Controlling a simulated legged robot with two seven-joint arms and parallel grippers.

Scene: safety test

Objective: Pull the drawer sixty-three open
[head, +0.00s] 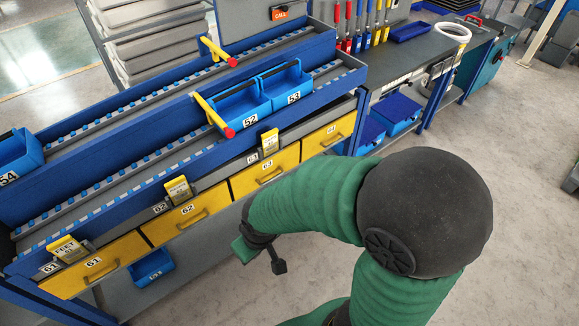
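The drawer sixty-three (247,183) is a yellow drawer front with a dark handle (270,175) and a label 63, in the row under the blue rack. It looks shut. My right gripper (262,258) hangs on my green-sleeved arm, in front of and below the drawers, apart from the handle. Its two fingers look spread, with nothing seen between them. My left gripper is not in view.
Drawer 62 (160,228) and drawer 61 (70,284) are to the left, drawer 64 (318,146) to the right. Blue bins (240,108) stand on the rack above. Two yellow, red-tipped bars (212,112) stick out there.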

